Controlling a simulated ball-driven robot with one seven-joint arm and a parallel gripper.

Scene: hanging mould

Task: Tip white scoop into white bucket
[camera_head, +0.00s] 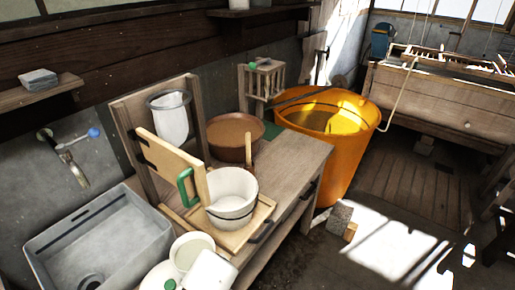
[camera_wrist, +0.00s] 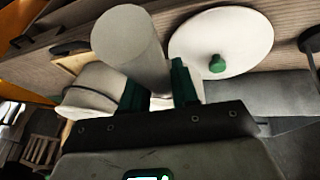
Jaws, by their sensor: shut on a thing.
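The white bucket (camera_head: 229,208) stands upright on a wooden board on the bench, with a dark band around it. It also shows at the left in the wrist view (camera_wrist: 88,88), partly behind the scoop. The white scoop (camera_wrist: 128,45) is a tall round cup in front of my gripper (camera_wrist: 160,88), whose green fingers are shut on it. The grip itself is partly hidden. In the head view the scoop (camera_head: 190,251) is below and left of the bucket, apart from it in the picture, with its mouth visible. I cannot clearly tell its contents.
A white lid with a green knob (camera_wrist: 218,63) lies beside the scoop. A grey sink (camera_head: 125,238) is at the left. A hinged wooden frame with a green handle (camera_head: 185,187) stands close behind the bucket. A brown bowl (camera_head: 228,150) and orange tub (camera_head: 345,150) are farther back.

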